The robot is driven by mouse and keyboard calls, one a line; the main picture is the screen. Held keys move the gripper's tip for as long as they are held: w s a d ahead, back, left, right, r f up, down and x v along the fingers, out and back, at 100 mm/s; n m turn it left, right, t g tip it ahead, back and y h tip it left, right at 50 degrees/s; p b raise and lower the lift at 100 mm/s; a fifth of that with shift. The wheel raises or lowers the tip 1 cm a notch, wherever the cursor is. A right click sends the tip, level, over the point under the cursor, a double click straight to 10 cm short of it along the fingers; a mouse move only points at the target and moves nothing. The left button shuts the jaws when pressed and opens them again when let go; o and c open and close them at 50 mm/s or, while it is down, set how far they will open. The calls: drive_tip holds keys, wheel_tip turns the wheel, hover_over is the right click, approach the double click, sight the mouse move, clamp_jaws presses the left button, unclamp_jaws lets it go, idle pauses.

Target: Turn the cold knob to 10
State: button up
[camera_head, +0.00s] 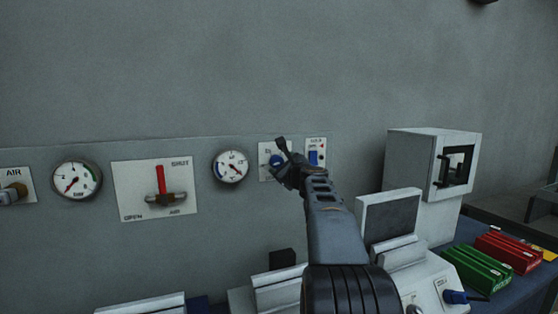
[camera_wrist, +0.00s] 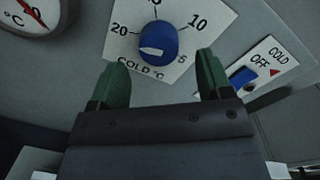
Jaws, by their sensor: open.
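The cold knob (camera_wrist: 157,40) is a blue round knob with a white mark, on a white plate (camera_wrist: 196,48) in the wrist view. The plate reads COLD °C with 20 on the left, 10 at upper right and 5 at lower right. The white mark lies on the knob's lower part; I cannot tell which number it points to. My gripper (camera_wrist: 161,73) is open and empty, its green fingers just below the knob, one to each side, not closed on it. In the head view the gripper (camera_head: 285,160) is in front of the plate, partly covering the knob (camera_head: 277,161).
A COLD OFF switch plate (camera_wrist: 262,70) with a blue switch is just right of the knob. A round gauge (camera_head: 230,166) is left of it. Farther left are a red-handled air valve (camera_head: 160,185) and another gauge (camera_head: 77,180). A white box (camera_head: 410,165) stands at right.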

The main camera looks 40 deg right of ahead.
sight(278, 163)
drive_tip(key=shift+p+x, duration=0.45)
drive_tip(key=shift+x, duration=1.15)
drive_tip(key=shift+a, duration=0.1)
drive_tip(key=c, duration=0.9)
